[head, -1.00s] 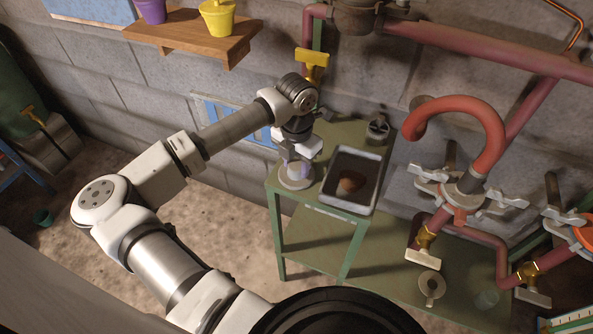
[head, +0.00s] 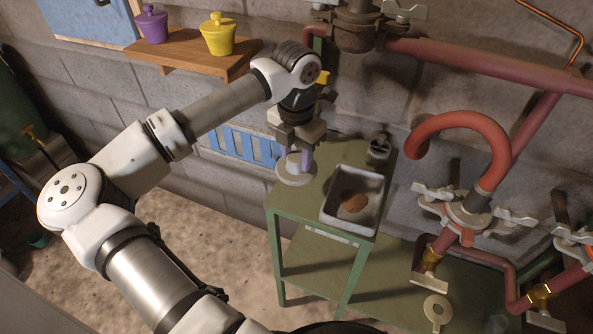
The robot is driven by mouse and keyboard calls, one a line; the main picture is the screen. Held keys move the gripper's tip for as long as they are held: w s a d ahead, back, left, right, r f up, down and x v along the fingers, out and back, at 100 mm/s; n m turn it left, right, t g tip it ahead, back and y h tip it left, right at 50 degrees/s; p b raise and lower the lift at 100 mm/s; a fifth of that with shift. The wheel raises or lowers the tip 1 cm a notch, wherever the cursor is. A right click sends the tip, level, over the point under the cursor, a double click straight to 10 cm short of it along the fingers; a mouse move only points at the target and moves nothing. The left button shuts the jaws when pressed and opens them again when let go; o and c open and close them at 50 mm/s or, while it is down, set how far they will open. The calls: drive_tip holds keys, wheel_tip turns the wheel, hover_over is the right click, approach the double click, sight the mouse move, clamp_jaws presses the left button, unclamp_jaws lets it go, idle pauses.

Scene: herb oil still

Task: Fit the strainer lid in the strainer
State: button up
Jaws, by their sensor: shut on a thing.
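My gripper (head: 302,150) points down over the left end of the green table. It is shut on a pale grey round piece with a wide flat rim and a short upright middle, which looks like the strainer lid (head: 289,179). The fingers hide part of it. Its rim looks level; I cannot tell how far it is above the table top. A pale, flanged round piece with a hole in its middle (head: 437,305) is on the lower green bench at the bottom right. It may be the strainer, but it is too small to be sure.
A grey metal tray (head: 329,216) with a brown lump (head: 353,203) stands on the green table (head: 293,212). A small grey vessel (head: 378,150) stands behind it. Red pipes (head: 455,120) with pale clamps (head: 432,193) rise at the right. A wooden shelf (head: 185,55) holds purple and yellow pots.

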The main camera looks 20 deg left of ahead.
sight(296, 157)
drive_tip(key=shift+r+p, duration=0.85)
drive_tip(key=shift+r, duration=1.8)
drive_tip(key=shift+s, duration=0.1)
